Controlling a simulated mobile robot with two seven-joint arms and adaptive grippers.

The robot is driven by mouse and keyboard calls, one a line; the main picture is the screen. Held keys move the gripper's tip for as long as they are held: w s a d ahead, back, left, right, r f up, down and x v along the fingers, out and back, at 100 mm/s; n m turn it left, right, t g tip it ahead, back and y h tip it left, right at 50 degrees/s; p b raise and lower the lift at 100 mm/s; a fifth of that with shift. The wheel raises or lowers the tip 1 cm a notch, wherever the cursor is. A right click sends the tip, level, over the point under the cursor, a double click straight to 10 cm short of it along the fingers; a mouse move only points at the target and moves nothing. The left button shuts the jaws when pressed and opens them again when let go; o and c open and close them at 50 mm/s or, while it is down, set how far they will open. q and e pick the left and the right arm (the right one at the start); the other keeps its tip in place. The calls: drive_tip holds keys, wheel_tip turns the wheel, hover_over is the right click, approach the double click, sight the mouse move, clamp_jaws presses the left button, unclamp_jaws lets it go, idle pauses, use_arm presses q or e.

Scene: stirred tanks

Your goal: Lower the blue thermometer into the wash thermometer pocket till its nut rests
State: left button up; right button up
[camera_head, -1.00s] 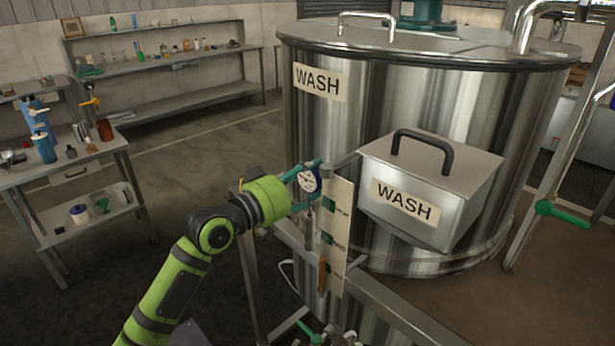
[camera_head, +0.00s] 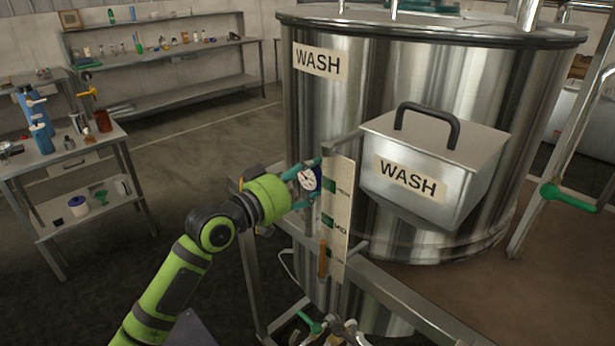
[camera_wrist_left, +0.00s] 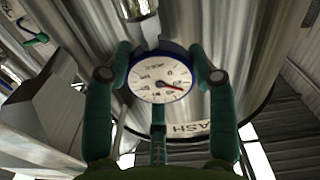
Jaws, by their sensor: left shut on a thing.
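The blue thermometer (camera_head: 309,179) has a round white dial with a blue rim. My left gripper (camera_head: 308,184) is shut on it, with one finger on each side of the dial. The dial also shows in the left wrist view (camera_wrist_left: 160,77), between the green fingers, its red pointer visible. The thermometer is held in front of the wash tank (camera_head: 400,110), near the top of a white level board (camera_head: 337,215). I cannot identify the wash thermometer pocket in either view. My right gripper is not in view.
A steel box (camera_head: 432,165) labelled WASH sticks out from the tank, right of the gripper. A steel frame (camera_head: 385,295) with green valve handles lies below. A side table (camera_head: 70,155) with bottles stands left, with open floor between.

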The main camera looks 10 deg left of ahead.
use_arm(q)
drive_tip(key=o, duration=1.3)
drive_tip(key=v, duration=1.2)
